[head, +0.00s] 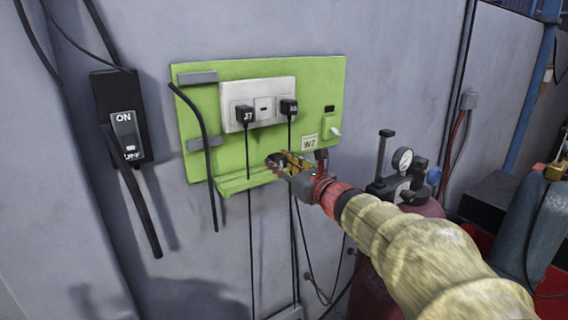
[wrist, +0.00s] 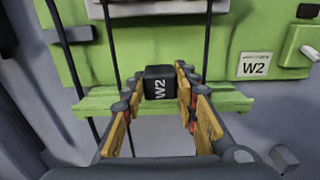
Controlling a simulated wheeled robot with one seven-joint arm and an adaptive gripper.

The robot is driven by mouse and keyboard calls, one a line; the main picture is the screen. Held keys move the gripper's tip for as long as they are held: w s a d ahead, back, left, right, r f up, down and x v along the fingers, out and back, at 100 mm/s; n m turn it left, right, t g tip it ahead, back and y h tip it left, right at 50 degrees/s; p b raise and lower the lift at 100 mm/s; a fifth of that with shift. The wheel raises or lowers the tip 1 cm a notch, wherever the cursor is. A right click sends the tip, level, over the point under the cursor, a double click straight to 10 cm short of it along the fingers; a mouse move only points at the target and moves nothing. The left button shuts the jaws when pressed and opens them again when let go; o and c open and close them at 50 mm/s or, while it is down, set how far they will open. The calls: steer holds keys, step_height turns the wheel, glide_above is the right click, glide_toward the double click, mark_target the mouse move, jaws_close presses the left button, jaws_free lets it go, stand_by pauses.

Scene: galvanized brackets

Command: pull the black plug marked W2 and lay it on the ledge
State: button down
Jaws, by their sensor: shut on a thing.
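The black plug marked W2 (wrist: 158,84) sits between the fingertips of my gripper (wrist: 159,92) in the wrist view, its lettering turned sideways. My gripper is shut on it. In the head view my gripper (head: 288,166) is at the right end of the green ledge (head: 236,183), and the plug is mostly hidden by the fingers. The ledge (wrist: 95,103) also shows behind the plug in the wrist view. I cannot tell whether the plug touches the ledge. The white socket strip (head: 264,91) is above, with an open socket place in its middle.
A black plug marked J7 (head: 244,115) and another black plug (head: 289,107) sit in the strip, with cords hanging down. A black switch box (head: 122,112) is at left, and a gauge (head: 402,160) at right.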

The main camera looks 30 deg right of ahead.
steer(key=shift+w+a+f+p, duration=0.15)
steer(key=shift+w+p, duration=0.5)
steer(key=shift+w, duration=1.05)
steer(key=shift+w+d+f+p, duration=0.1)
steer(key=shift+w+p, duration=0.5)
steer(key=shift+w, duration=1.1)
steer(key=shift+s+f+b, duration=0.1)
steer(key=shift+f+b, duration=0.55)
steer(key=shift+b, duration=0.55)
steer(key=shift+f, duration=0.15)
steer(key=c, duration=1.3)
jaws_free()
steer(key=shift+o, duration=1)
steer(key=o, duration=0.6)
